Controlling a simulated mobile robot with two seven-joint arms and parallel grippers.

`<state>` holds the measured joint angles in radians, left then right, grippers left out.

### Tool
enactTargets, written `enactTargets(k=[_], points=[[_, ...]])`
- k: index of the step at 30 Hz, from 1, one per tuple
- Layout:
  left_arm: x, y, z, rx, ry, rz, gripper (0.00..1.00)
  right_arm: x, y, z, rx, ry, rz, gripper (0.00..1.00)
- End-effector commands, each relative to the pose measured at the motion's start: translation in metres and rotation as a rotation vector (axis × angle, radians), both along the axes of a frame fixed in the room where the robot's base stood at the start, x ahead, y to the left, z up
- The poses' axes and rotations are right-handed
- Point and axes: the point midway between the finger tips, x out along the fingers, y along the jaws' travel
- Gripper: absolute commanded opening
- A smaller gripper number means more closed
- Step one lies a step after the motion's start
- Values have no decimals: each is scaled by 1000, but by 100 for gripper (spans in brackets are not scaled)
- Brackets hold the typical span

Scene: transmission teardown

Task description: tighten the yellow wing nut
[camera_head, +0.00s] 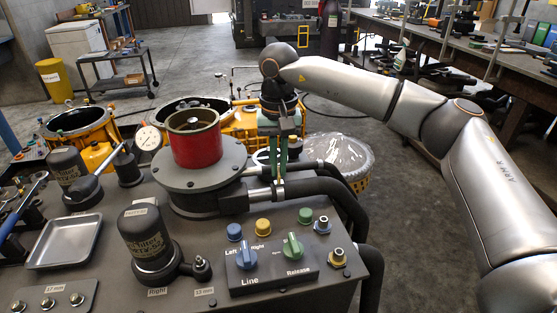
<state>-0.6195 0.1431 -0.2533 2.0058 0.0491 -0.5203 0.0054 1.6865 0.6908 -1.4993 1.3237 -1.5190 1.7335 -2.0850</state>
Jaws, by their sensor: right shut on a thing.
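My right gripper (279,190) points straight down, its green fingers closed beside the metal hose fitting (258,194) to the right of the red cylinder (194,142). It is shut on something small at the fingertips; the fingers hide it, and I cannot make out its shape. I cannot pick out a yellow wing nut for certain. A small yellow cap (263,226) stands on the dark bench in front of the fingertips, apart from them. My left gripper is not in view.
Black hoses (330,187) run to the right. A metal tray (65,243) and a black canister (145,234) stand left. Orange-yellow housings (82,122) are behind.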

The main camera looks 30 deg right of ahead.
Motion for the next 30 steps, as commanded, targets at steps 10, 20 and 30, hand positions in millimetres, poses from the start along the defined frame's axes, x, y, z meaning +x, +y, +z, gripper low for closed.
enactTargets(k=[10,20,30], points=[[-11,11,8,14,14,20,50,-1,-1,3,0,1,-317,0],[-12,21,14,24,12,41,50,-2,-2,2,1,0,-631,0],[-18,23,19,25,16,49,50,-3,-3,2,1,-1,-953,0]])
